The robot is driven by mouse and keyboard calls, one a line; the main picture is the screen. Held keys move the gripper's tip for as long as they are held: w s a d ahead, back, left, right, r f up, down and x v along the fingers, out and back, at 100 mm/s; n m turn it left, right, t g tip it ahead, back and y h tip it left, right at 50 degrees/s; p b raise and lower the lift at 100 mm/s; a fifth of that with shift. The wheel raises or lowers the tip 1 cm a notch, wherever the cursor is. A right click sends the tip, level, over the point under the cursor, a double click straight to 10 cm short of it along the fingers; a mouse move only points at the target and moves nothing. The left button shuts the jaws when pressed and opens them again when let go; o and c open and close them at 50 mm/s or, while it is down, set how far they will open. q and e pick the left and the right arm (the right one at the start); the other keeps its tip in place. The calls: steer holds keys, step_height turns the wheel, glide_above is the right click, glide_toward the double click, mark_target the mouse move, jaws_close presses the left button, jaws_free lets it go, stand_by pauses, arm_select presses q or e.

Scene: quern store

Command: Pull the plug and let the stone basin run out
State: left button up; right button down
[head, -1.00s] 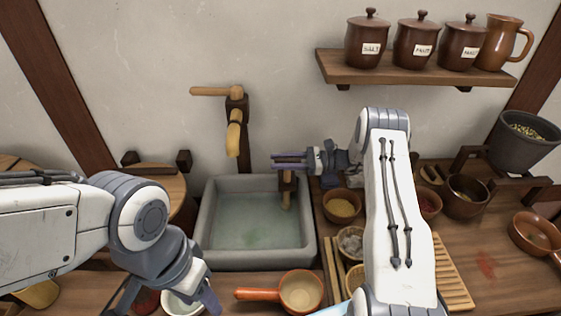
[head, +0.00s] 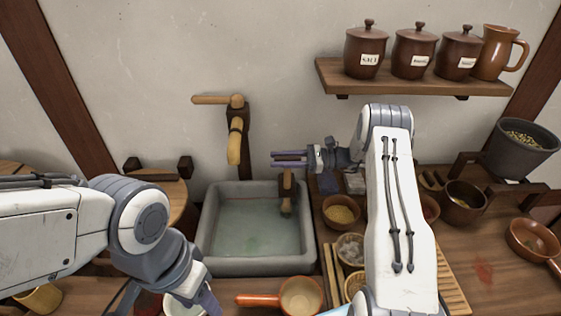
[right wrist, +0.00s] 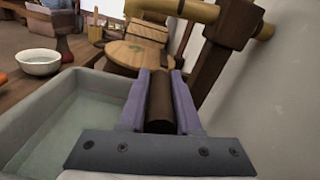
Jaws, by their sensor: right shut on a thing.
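The grey stone basin (head: 206,240) stands against the wall and holds greenish water (head: 250,238). My right gripper (head: 290,160) reaches in from the right above the basin's back right part. Its purple fingers are shut on the upper part of the brown wooden plug (head: 287,192), which points down towards the water. The plug also shows as a dark cylinder between the fingers in the right wrist view (right wrist: 160,103). I cannot tell whether its lower end touches the water. My left gripper (head: 205,303) is low at the front left, partly cut off, its jaws unclear.
A wooden tap (head: 235,145) hangs from the wall behind the basin, left of my right gripper. An orange-handled pan (head: 300,296) and a white bowl (head: 180,305) are in front. Small bowls (head: 341,212) crowd the right counter. A shelf (head: 415,80) of jars hangs above.

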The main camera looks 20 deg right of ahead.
steer(key=c, duration=0.6)
jaws_free()
steer(key=shift+r, duration=0.4)
steer(key=shift+f, duration=0.1)
steer(key=shift+s+d+f, duration=0.1)
steer(key=shift+d+f, duration=0.05)
steer(key=shift+d, duration=0.35)
steer(key=b+v, duration=0.2)
steer(key=v, duration=0.7)
steer(key=shift+d, duration=0.25)
steer(key=shift+s, duration=0.15)
